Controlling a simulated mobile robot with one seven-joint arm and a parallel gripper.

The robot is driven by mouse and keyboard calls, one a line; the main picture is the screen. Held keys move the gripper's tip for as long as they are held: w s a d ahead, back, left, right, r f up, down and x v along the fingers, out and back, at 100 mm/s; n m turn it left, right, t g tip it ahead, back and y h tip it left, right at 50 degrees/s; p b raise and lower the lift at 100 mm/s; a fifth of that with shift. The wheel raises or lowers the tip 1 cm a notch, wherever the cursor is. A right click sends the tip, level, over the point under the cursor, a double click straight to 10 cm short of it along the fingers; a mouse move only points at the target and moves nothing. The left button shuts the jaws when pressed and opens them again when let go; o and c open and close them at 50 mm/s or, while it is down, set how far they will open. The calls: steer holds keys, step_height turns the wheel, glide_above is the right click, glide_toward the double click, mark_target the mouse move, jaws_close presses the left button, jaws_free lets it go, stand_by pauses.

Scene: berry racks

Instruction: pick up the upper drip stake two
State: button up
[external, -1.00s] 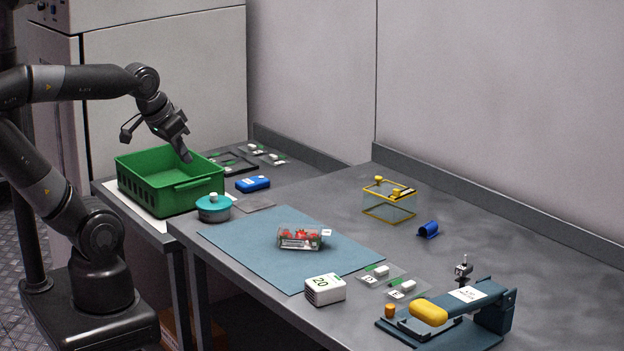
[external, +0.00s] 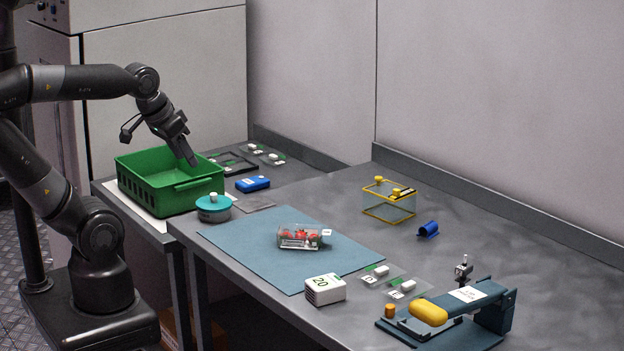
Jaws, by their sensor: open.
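My gripper (external: 192,163) points down over the back right rim of the green crate (external: 172,203). It is open and I see nothing held in it; its fingers overlap in this view. I cannot tell for sure which thing is the upper drip stake two. Small white and green pieces on clear plates lie behind the crate, one upper (external: 252,147) and one lower (external: 275,158). A dark frame (external: 234,166) lies next to them, partly hidden by the crate and gripper.
A blue box (external: 252,184) and a teal lidded pot (external: 213,208) stand right of the crate. A berry punnet (external: 300,238) sits on the blue mat (external: 245,245). A yellow-edged clear box (external: 388,205) and a teal press (external: 495,315) stand farther right.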

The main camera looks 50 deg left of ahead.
steer(key=w+d+r+m, duration=0.3)
steer(key=w+d+m, duration=0.15)
steer(key=w, duration=0.25)
steer(key=w+d+r+m, duration=0.3)
steer(key=w+m, duration=0.2)
steer(key=w, duration=0.2)
steer(key=m+g, duration=0.1)
steer(key=m, duration=2.4)
glide_above(463, 279)
steer(key=s, duration=0.3)
step_height(463, 279, down, 16)
steer(key=shift+y, duration=0.3)
steer(key=x, duration=1)
steer(key=shift+s+f, duration=0.15)
steer(key=shift+f, duration=0.05)
